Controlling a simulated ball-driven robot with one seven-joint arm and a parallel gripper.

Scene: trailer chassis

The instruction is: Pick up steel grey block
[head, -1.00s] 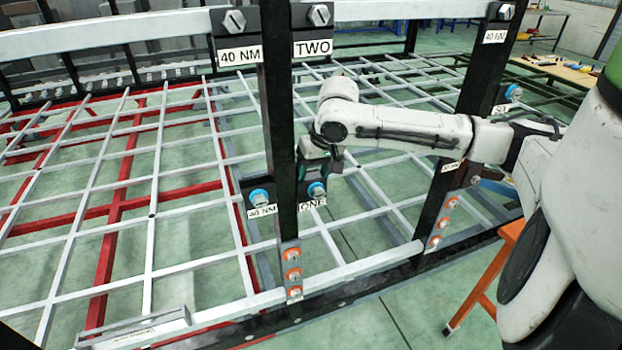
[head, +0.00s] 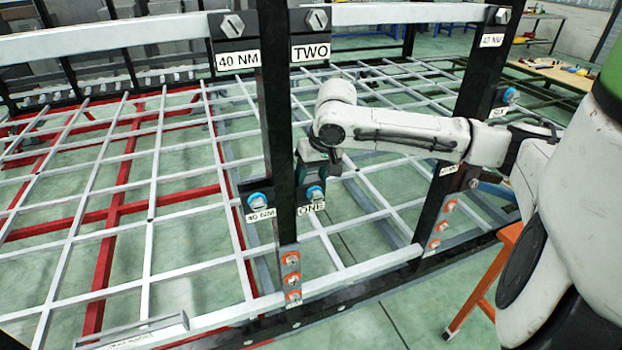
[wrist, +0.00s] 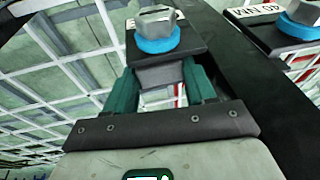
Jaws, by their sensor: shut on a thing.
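My gripper (wrist: 160,82) has two teal fingers, shut on the sides of a grey block (wrist: 161,73). Directly beyond the block, in the wrist view, is a dark plate (wrist: 190,46) with a bolt on a blue washer (wrist: 156,38). In the head view my gripper (head: 318,180) points down beside a black upright post, just above the label "ONE" (head: 311,208) and its blue-ringed bolt (head: 315,193). The block cannot be told apart there. I cannot tell whether it touches the plate.
The black post (head: 277,130) stands close to my gripper's left. A second post (head: 462,150) stands to the right. White and red lattice bars (head: 110,230) spread over the green floor. An orange stand (head: 485,275) is at lower right.

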